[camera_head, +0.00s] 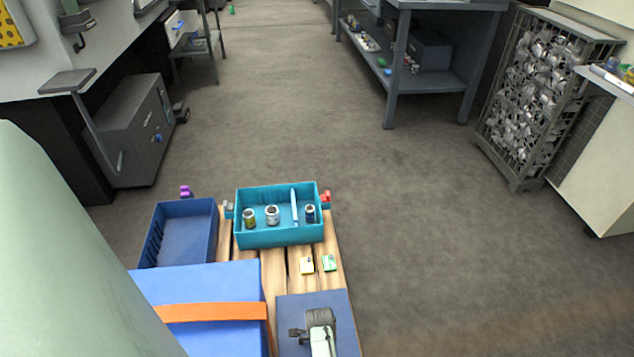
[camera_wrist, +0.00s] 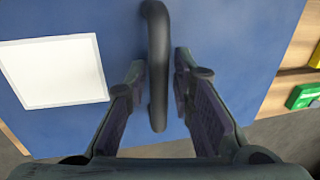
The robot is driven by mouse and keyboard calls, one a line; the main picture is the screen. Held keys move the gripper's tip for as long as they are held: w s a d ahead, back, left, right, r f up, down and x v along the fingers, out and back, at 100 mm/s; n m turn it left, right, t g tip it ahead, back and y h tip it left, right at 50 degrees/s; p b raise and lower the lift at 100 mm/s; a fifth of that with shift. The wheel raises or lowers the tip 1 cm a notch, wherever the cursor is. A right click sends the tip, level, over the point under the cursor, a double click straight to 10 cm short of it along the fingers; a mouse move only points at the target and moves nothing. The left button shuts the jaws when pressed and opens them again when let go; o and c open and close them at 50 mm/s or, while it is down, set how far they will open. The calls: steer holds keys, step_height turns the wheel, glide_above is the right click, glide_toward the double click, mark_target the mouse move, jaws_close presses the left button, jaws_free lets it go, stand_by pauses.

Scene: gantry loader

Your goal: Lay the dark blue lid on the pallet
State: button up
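The dark blue lid (camera_head: 290,315) is a flat panel over the near right part of the wooden pallet (camera_head: 272,275). In the wrist view the lid (camera_wrist: 225,45) carries a dark upright handle (camera_wrist: 158,65) and a white square label (camera_wrist: 55,72). I cannot tell whether the lid touches the slats. My gripper (camera_head: 318,330) is over the lid. In the wrist view its two fingers (camera_wrist: 160,85) stand either side of the handle, with a narrow gap on each side. The gripper looks open.
On the pallet are a teal bin (camera_head: 280,238) holding small jars, a dark blue bin (camera_head: 185,232), a blue box (camera_head: 205,285) with an orange strap, and small yellow (camera_head: 307,266) and green (camera_head: 329,263) boxes. The floor (camera_head: 430,240) to the right is clear.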

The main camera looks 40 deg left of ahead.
steer(key=shift+o, duration=1.1)
step_height(320, 180, up, 12)
steer(key=s+d, duration=0.1)
steer(key=d, duration=0.1)
steer(key=shift+s, duration=0.3)
steer(key=shift+a, duration=0.15)
